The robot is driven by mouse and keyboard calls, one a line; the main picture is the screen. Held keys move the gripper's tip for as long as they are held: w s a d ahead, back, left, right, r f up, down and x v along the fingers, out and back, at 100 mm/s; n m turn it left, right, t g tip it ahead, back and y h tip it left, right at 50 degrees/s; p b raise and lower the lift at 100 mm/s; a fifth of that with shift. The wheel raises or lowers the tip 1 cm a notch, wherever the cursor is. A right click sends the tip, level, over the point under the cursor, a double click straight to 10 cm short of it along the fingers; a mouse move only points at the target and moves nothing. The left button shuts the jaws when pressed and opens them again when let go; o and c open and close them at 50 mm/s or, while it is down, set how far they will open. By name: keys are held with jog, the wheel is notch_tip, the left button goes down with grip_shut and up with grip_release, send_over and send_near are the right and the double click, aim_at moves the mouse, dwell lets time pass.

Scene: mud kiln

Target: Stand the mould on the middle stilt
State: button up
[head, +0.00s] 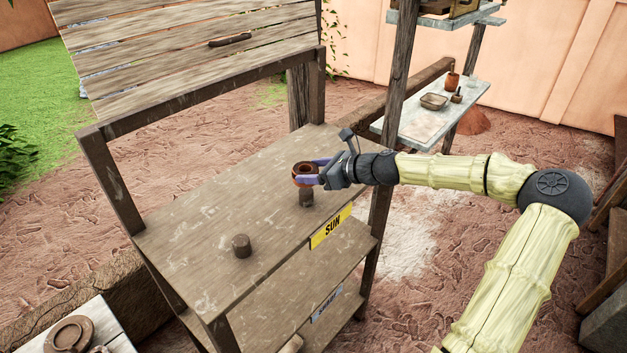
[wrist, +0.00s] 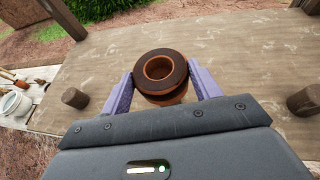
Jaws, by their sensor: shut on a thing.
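The mould (head: 303,174) is a round orange-brown piece with a dark rim and a hole in its top. My gripper (head: 308,175) is shut on it, with one purple finger on each side, and holds it roughly upright. The mould also shows in the wrist view (wrist: 160,75). A short dark stilt (head: 306,197) stands on the shelf just below the mould; I cannot tell whether they touch. Another stilt (head: 241,246) stands nearer; it shows at the left of the wrist view (wrist: 75,97). A further stilt (wrist: 304,101) shows at the right there, but I cannot pick it out in the head view.
The stilts stand on the wooden shelf (head: 190,245) marked by a yellow SUN label (head: 331,228). A lower shelf (head: 275,308) lies beneath. Posts (head: 112,185) edge the rack. A white-topped stand (head: 115,340) is at bottom left. The shelf around the stilts is bare.

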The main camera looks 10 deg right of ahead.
jog(key=shift+f+p, duration=0.45)
jog(key=shift+f, duration=1.25)
jog(key=o, duration=1.1)
jog(key=shift+f, duration=0.1)
jog(key=shift+b+v, duration=2.15)
jog(key=shift+v, duration=3.95)
